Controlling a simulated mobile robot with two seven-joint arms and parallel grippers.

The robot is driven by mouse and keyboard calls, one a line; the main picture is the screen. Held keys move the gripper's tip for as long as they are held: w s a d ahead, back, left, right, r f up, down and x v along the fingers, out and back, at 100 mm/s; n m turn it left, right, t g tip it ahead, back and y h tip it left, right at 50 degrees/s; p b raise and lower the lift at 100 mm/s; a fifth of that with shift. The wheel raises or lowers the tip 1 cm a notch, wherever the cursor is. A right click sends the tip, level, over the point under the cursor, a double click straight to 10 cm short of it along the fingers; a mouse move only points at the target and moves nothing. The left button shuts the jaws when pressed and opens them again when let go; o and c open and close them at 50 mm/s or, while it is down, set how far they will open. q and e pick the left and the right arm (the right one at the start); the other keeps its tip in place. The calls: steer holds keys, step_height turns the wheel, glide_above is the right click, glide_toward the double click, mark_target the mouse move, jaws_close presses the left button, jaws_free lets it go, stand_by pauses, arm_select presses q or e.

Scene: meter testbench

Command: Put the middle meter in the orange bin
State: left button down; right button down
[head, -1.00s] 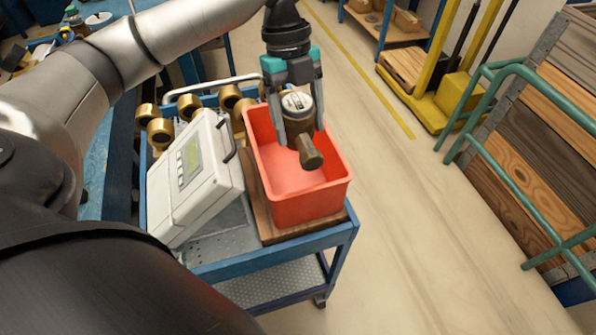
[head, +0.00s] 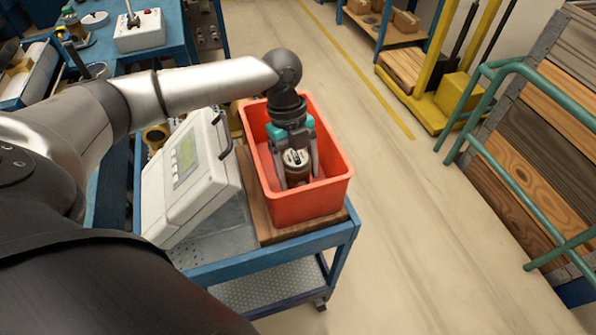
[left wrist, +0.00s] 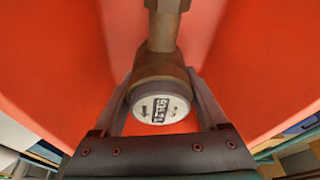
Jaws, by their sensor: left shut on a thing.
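The orange bin (head: 310,207) stands on a wooden board on the blue cart. My left gripper (head: 297,178) reaches down inside the bin, shut on a brass meter (head: 298,171) with a round white dial. In the left wrist view the meter (left wrist: 160,90) sits between the two fingers of the gripper (left wrist: 163,100), with the orange walls all around it. I cannot tell whether the meter touches the bin floor. My right gripper is not in view.
A white device with a display (head: 188,170) stands tilted on the cart, left of the bin. Brass fittings (head: 155,136) lie behind it, partly hidden by my arm. The floor right of the cart is clear up to a green rail (head: 500,150).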

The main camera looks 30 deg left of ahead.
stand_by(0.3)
arm_select(q)
jaws_free()
steer(key=shift+f, duration=0.1)
steer(key=p+v, duration=0.1)
steer(key=v, duration=1.1)
steer(key=shift+s, duration=0.1)
